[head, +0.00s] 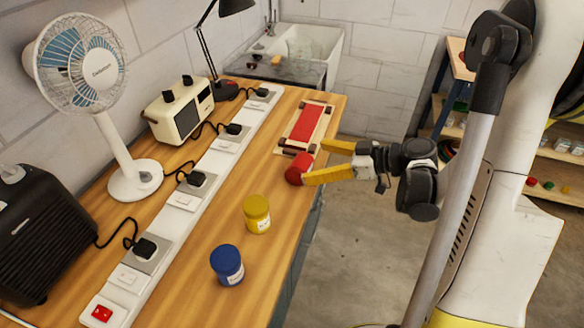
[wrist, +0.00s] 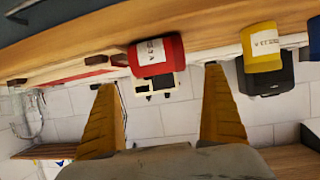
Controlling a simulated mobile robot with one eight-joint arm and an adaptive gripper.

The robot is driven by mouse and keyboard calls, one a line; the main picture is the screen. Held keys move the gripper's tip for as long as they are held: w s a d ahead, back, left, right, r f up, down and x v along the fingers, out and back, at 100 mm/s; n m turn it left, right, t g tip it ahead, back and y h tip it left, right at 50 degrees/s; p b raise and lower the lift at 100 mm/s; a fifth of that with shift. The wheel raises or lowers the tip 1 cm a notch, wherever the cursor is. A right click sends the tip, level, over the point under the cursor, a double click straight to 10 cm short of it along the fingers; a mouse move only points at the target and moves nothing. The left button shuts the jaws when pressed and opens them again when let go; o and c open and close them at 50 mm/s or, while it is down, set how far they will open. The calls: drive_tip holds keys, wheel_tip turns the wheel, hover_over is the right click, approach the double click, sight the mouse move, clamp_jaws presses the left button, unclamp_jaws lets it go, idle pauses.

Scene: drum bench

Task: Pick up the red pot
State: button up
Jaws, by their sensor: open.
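The red pot (head: 296,170) stands near the right edge of the wooden bench. In the wrist view the red pot (wrist: 157,56), with a white label, appears between and beyond my two yellow fingers. My gripper (head: 313,162) is open and comes in from the right, its fingers pointing at the pot. In the head view the nearer fingertip overlaps the pot's edge; I cannot tell whether it touches. The gripper (wrist: 160,78) holds nothing.
A yellow pot (head: 257,214) and a blue pot (head: 228,265) stand nearer on the bench (head: 205,245). A red panel in a wooden frame (head: 305,124) lies just behind the red pot. A power strip (head: 213,160), fan (head: 112,125) and radio (head: 179,112) are at left.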

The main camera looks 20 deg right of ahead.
drive_tip(key=x, duration=0.2)
drive_tip(key=b+x, duration=0.1)
drive_tip(key=x, duration=0.1)
drive_tip(key=b+x, duration=0.1)
drive_tip(key=x, duration=0.2)
drive_tip(key=shift+r, duration=0.35)
drive_tip(key=c, duration=1.4)
